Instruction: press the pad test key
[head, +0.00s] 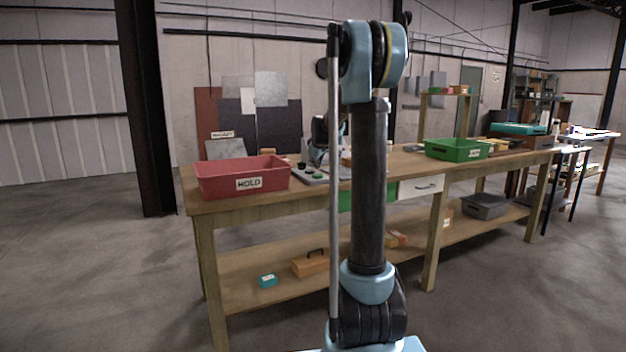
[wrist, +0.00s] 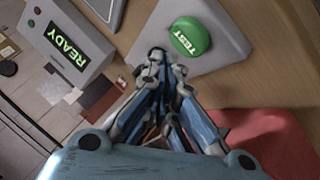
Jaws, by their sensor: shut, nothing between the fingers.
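The pad test key is a round green button labelled TEST (wrist: 190,36) on a grey sloped pad (wrist: 222,58) in the wrist view. My gripper (wrist: 160,62) is shut and empty, with its fingertips in front of the pad, just below and left of the key in the picture. I cannot tell whether the fingertips touch the pad; the key's face is uncovered. In the head view a grey unit with dark and green buttons (head: 312,177) sits on the bench right of the red bin; my arm hides part of that area.
A grey box with a lit READY display (wrist: 64,44) stands beside the pad. A red bin labelled HOLD (head: 240,180) is on the wooden bench (head: 420,166); its red also shows in the wrist view (wrist: 275,140). A green bin (head: 458,149) stands farther right.

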